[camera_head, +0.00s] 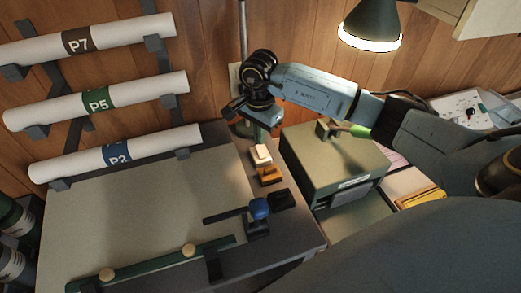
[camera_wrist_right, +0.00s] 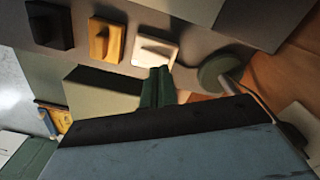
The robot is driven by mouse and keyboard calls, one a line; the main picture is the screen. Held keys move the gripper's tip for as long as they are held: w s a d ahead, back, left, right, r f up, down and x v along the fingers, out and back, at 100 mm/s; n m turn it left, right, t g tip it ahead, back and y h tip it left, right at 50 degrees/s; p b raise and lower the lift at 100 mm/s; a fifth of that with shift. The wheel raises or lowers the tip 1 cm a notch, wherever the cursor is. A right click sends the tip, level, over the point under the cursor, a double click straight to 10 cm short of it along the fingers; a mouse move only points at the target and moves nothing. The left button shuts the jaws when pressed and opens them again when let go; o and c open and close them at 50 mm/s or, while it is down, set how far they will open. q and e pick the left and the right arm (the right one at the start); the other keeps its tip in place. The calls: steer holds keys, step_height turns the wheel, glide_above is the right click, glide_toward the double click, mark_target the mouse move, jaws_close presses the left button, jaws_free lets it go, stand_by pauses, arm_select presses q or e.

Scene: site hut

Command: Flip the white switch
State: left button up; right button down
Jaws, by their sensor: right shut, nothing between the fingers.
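The white switch (camera_head: 261,155) sits on the grey strip beside the drawing board, behind the yellow switch (camera_head: 268,175) and the black switch (camera_head: 281,200). In the right wrist view the white switch (camera_wrist_right: 155,51) is at the top centre, left of a round green base, with the yellow switch (camera_wrist_right: 105,40) and black switch (camera_wrist_right: 48,26) to its left. My right gripper (camera_head: 259,134) points down just behind the white switch. Its green fingers (camera_wrist_right: 158,74) are shut and empty, their tips close to the switch's edge; I cannot tell whether they touch. My left gripper is not in view.
A green metal box (camera_head: 335,160) with a handle stands right of the switches. A blue-knobbed clamp (camera_head: 259,209) is on the drawing board's right side. Rolled tubes (camera_head: 95,101) hang on the left wall. A lamp (camera_head: 370,25) hangs above right.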

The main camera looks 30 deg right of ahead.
mark_target(260, 148)
steer(key=shift+f+b, duration=1.2)
steer(key=shift+f, duration=0.2)
stand_by(1.1)
steer(key=shift+r, duration=0.15)
steer(key=shift+r+p, duration=0.55)
steer(key=shift+r, duration=0.05)
steer(key=shift+r+p, duration=1.65)
steer(key=shift+r, duration=1.15)
steer(key=shift+s+f, duration=0.1)
